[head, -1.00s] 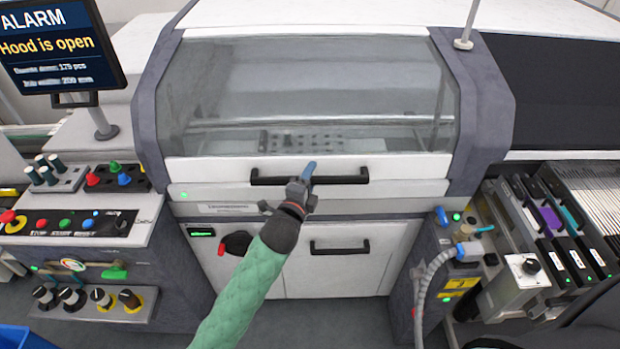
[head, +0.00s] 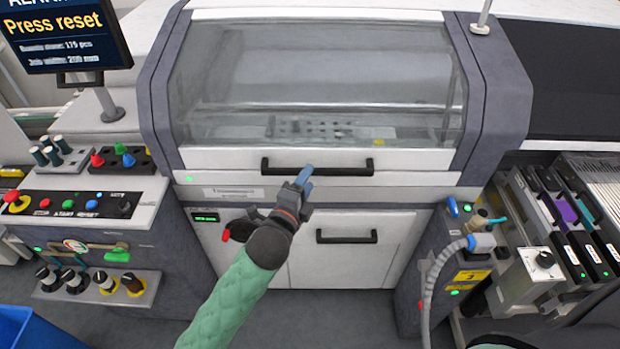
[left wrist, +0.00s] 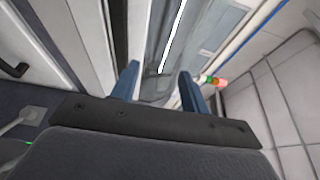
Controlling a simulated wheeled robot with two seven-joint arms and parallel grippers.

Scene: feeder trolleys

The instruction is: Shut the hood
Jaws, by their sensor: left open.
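The hood (head: 330,75) is a clear window in a pale frame on the grey machine. Its lower pale edge sits down against the machine's front panel, with no gap visible. The black hood handle (head: 345,171) runs across that edge. My left gripper (head: 304,176) is in front of the handle's middle and hides a little of it. I cannot tell whether it touches the handle. In the left wrist view its two blue fingers (left wrist: 158,82) stand apart with nothing between them. My right gripper is not in view.
The screen (head: 65,35) at the upper left reads "Press reset". A control panel (head: 85,203) with coloured buttons stands at the left. A lower door with a black handle (head: 347,237) is below the hood. A grey hose (head: 440,270) and feeder units (head: 570,215) are at the right.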

